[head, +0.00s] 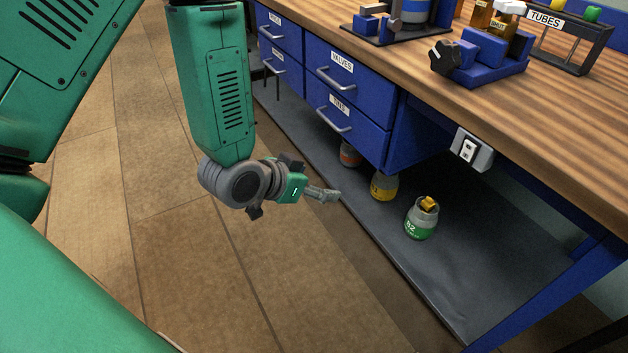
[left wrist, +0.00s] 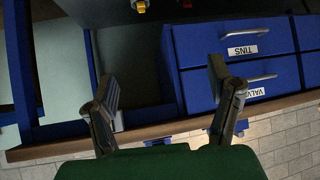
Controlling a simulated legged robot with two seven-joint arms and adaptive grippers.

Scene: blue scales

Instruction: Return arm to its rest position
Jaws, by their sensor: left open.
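My left gripper (head: 325,194) is low in front of the workbench, beside the blue drawers and above the floor near the lower shelf's edge. In the left wrist view its two fingers (left wrist: 165,100) stand wide apart with nothing between them. My left arm hangs down from the top of the head view, bent at the wrist. My right gripper does not show in either view.
Blue drawers (head: 345,80) hang under the wooden benchtop (head: 570,110). Small gas canisters, including a green-labelled one (head: 421,222) and a yellow one (head: 384,187), stand on the dark lower shelf (head: 480,260). The floor at left is clear.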

